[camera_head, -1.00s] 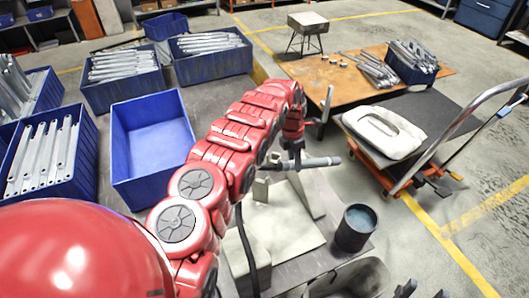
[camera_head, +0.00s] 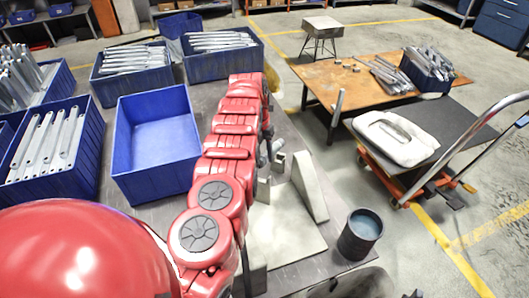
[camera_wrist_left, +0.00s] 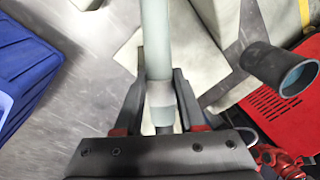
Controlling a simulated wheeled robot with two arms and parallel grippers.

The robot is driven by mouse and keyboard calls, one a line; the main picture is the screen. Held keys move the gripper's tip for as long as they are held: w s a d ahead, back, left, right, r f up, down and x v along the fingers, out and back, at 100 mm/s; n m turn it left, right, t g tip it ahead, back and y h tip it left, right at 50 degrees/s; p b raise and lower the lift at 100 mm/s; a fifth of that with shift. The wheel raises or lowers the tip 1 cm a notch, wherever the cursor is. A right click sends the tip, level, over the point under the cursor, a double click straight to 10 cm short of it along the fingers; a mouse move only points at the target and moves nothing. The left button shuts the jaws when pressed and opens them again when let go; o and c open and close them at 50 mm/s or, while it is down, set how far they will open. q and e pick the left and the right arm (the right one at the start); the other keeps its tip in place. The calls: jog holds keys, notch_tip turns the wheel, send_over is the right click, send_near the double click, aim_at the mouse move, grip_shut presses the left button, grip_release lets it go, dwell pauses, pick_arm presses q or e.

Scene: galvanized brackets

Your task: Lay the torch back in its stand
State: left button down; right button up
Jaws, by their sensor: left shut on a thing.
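The torch (camera_wrist_left: 156,40) is a pale grey-green tube with a wider collar. My left gripper (camera_wrist_left: 161,108) is shut on it in the left wrist view, and the tube points away from the wrist. In the head view my red left arm hides most of the gripper and torch. A pale stand with a flat base plate (camera_head: 287,238) and upright plates (camera_head: 309,187) is on the grey bench just beyond and below the gripper. Parts of the stand show beside the tube in the left wrist view (camera_wrist_left: 190,45). I cannot tell whether torch and stand touch. My right gripper is not in view.
A dark cup with a blue inside (camera_head: 360,236) stands right of the stand. An empty blue bin (camera_head: 155,180) is left of my arm, with bins of metal brackets (camera_head: 55,150) behind and left. A cart (camera_head: 405,160) and a wooden table (camera_head: 335,80) stand beyond.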

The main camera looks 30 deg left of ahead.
pick_arm(q)
notch_tip(320, 180, down, 7)
jog(key=b, duration=0.6)
jog(key=shift+f+b, duration=0.2)
jog(key=shift+b, duration=0.2)
dwell(0.7)
jog(key=shift+c, duration=2.1)
grip_release()
jog(key=r, duration=0.5)
jog(key=a+r, duration=0.1)
jog(key=r, duration=0.2)
jog(key=shift+p, duration=0.4)
notch_tip(320, 180, up, 9)
jog(key=a+p, duration=0.1)
jog(key=p, duration=0.9)
jog(key=shift+a, duration=0.15)
